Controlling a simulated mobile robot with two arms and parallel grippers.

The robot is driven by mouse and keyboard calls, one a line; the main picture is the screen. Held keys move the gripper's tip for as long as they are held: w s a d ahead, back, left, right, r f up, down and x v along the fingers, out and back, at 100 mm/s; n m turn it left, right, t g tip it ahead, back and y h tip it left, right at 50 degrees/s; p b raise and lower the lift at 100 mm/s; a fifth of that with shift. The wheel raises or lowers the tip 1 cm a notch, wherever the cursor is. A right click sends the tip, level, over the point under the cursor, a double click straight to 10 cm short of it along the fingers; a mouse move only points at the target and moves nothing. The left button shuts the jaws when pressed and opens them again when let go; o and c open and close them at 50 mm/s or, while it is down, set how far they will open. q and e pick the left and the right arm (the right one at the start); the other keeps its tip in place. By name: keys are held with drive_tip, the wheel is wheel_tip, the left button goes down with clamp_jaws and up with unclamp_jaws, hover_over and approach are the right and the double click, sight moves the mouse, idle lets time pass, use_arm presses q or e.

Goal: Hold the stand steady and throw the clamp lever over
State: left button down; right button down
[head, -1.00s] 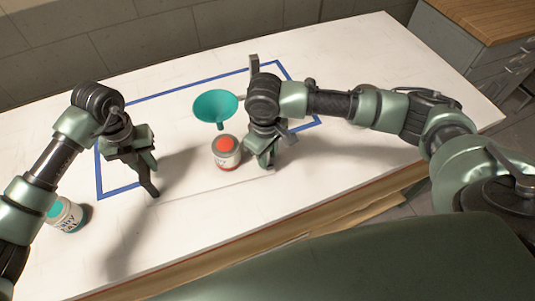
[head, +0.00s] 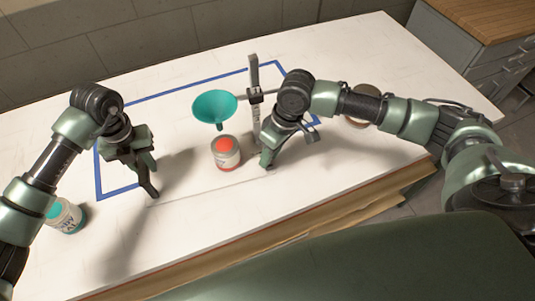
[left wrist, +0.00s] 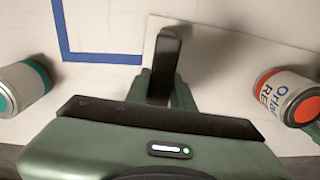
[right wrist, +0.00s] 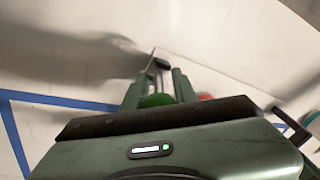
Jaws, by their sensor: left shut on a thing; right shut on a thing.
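The stand has an upright grey post (head: 254,75), a teal funnel (head: 214,106) on an arm, and a thin white base plate (head: 205,185). My left gripper (head: 152,188) is low at the plate's left end, shut on a dark upright grip of the stand (left wrist: 165,55). My right gripper (head: 267,160) is low, just right of the post's foot. In the right wrist view a dark-ended lever (right wrist: 161,63) shows at its fingertips, and the gripper is shut on it. The fingers hide most of the lever's lower part.
A red-topped tin (head: 227,155) stands below the funnel, between my grippers. A teal-lidded tin (head: 66,216) stands at the left, partly behind my left arm. Another tin (head: 355,121) is mostly hidden by my right arm. Blue tape (head: 98,165) outlines an area on the white table.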

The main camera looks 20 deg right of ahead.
use_arm(q)
drive_tip(key=shift+a, duration=0.1)
use_arm(e)
drive_tip(key=shift+s+d+f+y, duration=0.1)
drive_tip(key=shift+d+y, duration=0.15)
drive_tip(key=shift+y, duration=0.4)
drive_tip(key=shift+d+f+y, duration=0.15)
drive_tip(key=shift+d+y, duration=0.15)
drive_tip(key=shift+y, duration=0.4)
drive_tip(key=shift+s+d+f+y, duration=0.1)
drive_tip(key=shift+d+y, duration=0.15)
drive_tip(key=shift+y, duration=0.4)
drive_tip(key=c, duration=1.1)
unclamp_jaws()
drive_tip(key=shift+w, duration=0.1)
drive_tip(key=shift+a, duration=0.1)
drive_tip(key=shift+r, duration=0.1)
drive_tip(key=shift+r, duration=0.2)
drive_tip(key=v, duration=1.1)
drive_tip(key=shift+d, duration=0.35)
drive_tip(key=shift+r, duration=0.15)
